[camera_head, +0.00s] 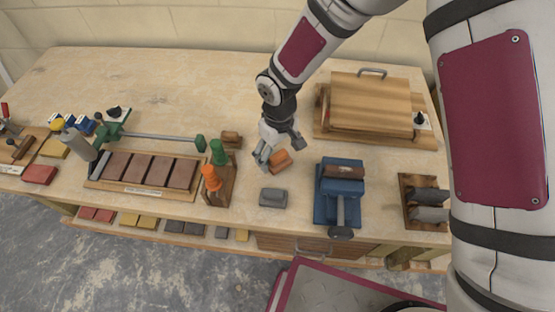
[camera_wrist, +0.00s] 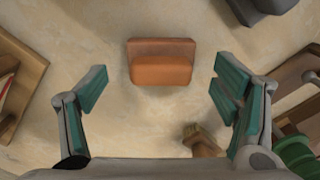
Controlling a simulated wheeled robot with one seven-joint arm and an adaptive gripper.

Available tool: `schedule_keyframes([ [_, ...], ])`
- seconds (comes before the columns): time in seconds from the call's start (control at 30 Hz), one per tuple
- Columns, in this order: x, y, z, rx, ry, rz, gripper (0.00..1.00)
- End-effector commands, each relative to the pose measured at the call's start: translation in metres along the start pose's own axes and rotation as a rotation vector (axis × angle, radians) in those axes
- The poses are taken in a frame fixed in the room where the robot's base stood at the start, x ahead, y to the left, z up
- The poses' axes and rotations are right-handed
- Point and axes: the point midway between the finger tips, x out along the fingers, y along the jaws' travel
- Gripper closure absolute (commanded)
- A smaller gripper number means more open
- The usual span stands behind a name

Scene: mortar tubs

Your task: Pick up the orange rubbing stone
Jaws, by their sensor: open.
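The orange rubbing stone (camera_head: 279,160) lies on the workbench near its middle, an orange block with a browner strip along one long side. In the wrist view the orange rubbing stone (camera_wrist: 161,64) sits at upper centre, ahead of the fingertips and between their lines. My gripper (camera_head: 272,150) is just above and beside it in the head view, partly covering it. In the wrist view my gripper (camera_wrist: 160,88) has its two green-padded fingers wide apart, with nothing between them, and the stone looks untouched.
A grey block (camera_head: 273,197) lies in front of the stone. A blue vise (camera_head: 340,190) stands to the right, and a wooden stand with orange and green handles (camera_head: 221,190) to the left. A wooden box (camera_head: 371,100) is behind right. The bench's back left is clear.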

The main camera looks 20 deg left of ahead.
Motion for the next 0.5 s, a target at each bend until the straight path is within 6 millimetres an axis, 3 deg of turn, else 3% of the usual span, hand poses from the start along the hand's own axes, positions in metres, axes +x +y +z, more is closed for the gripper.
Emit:
schedule_keyframes([
  [0.2, 0.023, -0.002, 0.001, -0.001, -0.001, 0.0, 0.18],
  [0.47, 0.026, -0.001, 0.0, -0.001, 0.0, 0.001, 0.18],
  [0.5, 0.026, -0.001, 0.0, -0.001, 0.0, 0.0, 0.23],
])
